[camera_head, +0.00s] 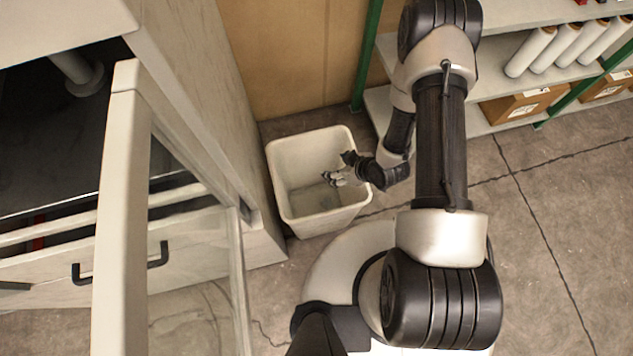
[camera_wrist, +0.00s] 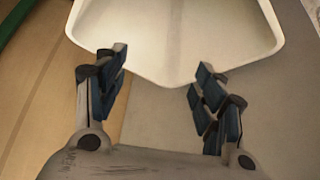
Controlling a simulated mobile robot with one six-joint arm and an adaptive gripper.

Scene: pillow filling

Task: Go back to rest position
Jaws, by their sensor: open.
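My gripper (camera_head: 334,177) is over the white bin (camera_head: 317,225) in the head view, with the arm reaching out from the right. In the wrist view, my gripper (camera_wrist: 158,85) has its two fingers spread wide apart with nothing between them. The rim of the white bin (camera_wrist: 172,75) shows just beyond the fingertips. The part of the bin's inside that I can see holds nothing. My wrist and gripper hide a part of the bin's right side.
A pale cabinet (camera_head: 205,85) with a clear-fronted compartment stands close on the left. Shelves (camera_head: 490,118) with white rolls (camera_head: 530,52) and cardboard boxes (camera_head: 523,104) stand at the back right, with a green post (camera_head: 366,60). The floor (camera_head: 560,200) at the right is clear.

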